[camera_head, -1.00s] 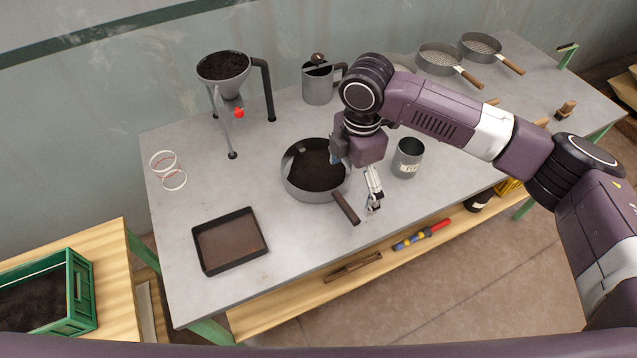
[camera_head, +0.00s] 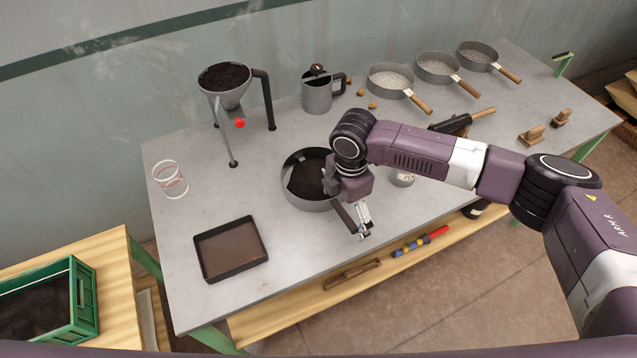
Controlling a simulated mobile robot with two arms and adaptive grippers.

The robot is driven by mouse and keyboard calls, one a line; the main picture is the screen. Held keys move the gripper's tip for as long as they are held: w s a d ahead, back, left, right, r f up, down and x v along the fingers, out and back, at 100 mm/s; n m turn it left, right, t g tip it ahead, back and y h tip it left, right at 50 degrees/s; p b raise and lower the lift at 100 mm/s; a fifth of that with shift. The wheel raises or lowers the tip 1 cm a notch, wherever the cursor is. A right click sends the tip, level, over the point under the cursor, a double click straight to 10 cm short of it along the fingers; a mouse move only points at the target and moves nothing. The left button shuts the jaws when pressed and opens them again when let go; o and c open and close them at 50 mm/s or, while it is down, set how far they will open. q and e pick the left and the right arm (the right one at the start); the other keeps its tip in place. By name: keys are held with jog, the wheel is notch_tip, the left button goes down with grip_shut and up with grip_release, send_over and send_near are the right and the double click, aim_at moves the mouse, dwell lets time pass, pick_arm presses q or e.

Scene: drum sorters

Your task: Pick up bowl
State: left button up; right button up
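The bowl (camera_head: 304,204) is a round grey pan filled with dark soil, standing on the grey table. Its dark handle (camera_head: 341,213) points toward the table's front edge. My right gripper (camera_head: 362,228) points down beside the handle's outer end, at the front edge of the table. My wrist hides the right part of the bowl and some of the handle. The fingers are small and partly overlap the handle in view, so I cannot tell whether they touch it or how far apart they are. My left gripper is not in view.
A funnel of soil on a stand (camera_head: 224,89) and a grey jug (camera_head: 318,96) stand behind. Several sieves with wooden handles (camera_head: 390,82) line the back right. A grey can (camera_head: 402,179) is partly hidden by my arm.

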jog(key=c, duration=1.5)
jog(key=shift+o, duration=0.2)
jog(key=shift+r, duration=0.2)
jog(key=shift+r, duration=0.2)
jog(key=c, duration=0.4)
notch_tip(320, 180, up, 18)
jog(key=b, duration=0.2)
jog(key=shift+r+b, duration=0.2)
jog(key=shift+b, duration=0.1)
notch_tip(320, 180, up, 5)
jog(key=p, duration=0.5)
jog(key=shift+p, duration=0.35)
